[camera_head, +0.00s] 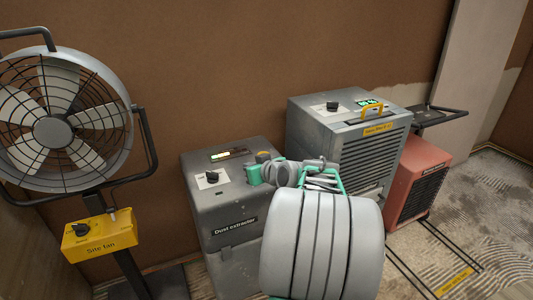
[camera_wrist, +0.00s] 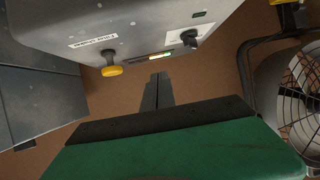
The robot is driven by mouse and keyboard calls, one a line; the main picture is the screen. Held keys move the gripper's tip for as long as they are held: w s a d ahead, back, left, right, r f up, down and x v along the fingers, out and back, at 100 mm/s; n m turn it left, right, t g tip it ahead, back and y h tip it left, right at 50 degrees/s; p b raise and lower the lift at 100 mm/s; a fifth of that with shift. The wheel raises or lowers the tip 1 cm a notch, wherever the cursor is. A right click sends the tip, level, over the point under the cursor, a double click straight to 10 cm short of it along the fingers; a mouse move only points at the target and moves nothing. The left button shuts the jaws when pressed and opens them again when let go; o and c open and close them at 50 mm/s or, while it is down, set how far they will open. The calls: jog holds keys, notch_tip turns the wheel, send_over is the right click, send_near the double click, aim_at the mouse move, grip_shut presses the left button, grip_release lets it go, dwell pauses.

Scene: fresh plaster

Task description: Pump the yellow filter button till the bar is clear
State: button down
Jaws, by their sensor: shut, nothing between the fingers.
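The grey dust extractor (camera_head: 222,200) stands in the middle with a yellow button (camera_head: 263,156) on its top. The button also shows in the wrist view (camera_wrist: 112,71), standing up and apart from my fingers. A small lit bar (camera_head: 229,154) lies beside it; in the wrist view the bar (camera_wrist: 161,55) shows green and a paler part. My gripper (camera_head: 253,174) is by the extractor's top right edge, close to the button in the head view. In the wrist view my fingers (camera_wrist: 158,79) are shut and empty, to the right of the button. My arm hides part of the extractor's right side.
A black knob (camera_head: 212,177) sits on the extractor's top. The site fan (camera_head: 55,130) with its yellow box (camera_head: 97,236) stands left. A grey unit (camera_head: 340,135) with a yellow handle stands right, then a red unit (camera_head: 418,175). A brown wall is close behind.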

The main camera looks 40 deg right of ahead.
jog(key=s+d+r+m+t+h, duration=0.1)
jog(key=s+d+r+t+h, duration=0.1)
jog(key=d, duration=0.7)
jog(key=shift+s+d+r, duration=0.15)
jog(key=shift+s+r, duration=0.4)
jog(key=shift+r, duration=0.1)
jog(key=x, duration=1)
jog(key=shift+w, duration=0.15)
notch_tip(320, 180, down, 3)
jog(key=shift+d+r+b, duration=0.1)
jog(key=shift+b, duration=0.3)
jog(key=shift+f, duration=0.5)
